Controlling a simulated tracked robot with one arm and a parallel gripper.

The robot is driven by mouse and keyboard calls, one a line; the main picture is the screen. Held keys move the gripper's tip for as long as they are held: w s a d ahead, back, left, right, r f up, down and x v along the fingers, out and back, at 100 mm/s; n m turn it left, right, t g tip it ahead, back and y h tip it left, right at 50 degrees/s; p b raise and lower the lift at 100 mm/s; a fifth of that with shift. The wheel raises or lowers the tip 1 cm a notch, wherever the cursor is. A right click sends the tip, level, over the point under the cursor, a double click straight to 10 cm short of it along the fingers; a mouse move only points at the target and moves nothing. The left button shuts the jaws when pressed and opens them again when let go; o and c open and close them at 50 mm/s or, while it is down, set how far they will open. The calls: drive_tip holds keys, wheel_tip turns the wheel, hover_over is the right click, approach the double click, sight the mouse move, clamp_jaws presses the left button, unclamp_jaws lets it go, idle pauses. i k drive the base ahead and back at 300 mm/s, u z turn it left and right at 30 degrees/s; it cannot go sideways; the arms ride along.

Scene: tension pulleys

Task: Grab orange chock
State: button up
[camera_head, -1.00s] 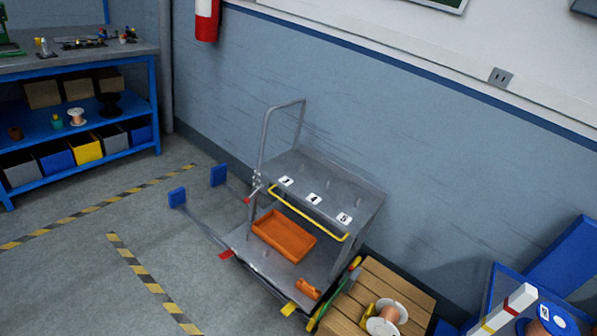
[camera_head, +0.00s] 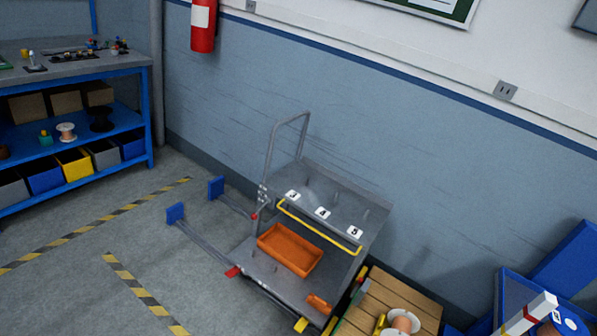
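A small orange block (camera_head: 319,303), which looks like the orange chock, lies on the lower deck of the grey metal cart (camera_head: 262,268), near its front right corner. A larger orange tray (camera_head: 290,250) sits on the same deck, behind and left of it. The cart's upper shelf has several short pegs and white labels numbered 3, 4 and 5, with a yellow bar along its front. My gripper is not visible in this view, so its state and its distance from the chock do not show.
A wooden crate (camera_head: 402,297) with a copper-coloured spool (camera_head: 401,322) stands right of the cart. A blue bin (camera_head: 512,290) is at the lower right. A blue workbench (camera_head: 75,130) stands at the left.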

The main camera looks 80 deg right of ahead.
sight(320, 304)
drive_tip(key=z, duration=0.05)
drive_tip(key=i, duration=2.85)
drive_tip(key=z, duration=3.85)
drive_tip(key=i, duration=1)
drive_tip(key=z, duration=0.05)
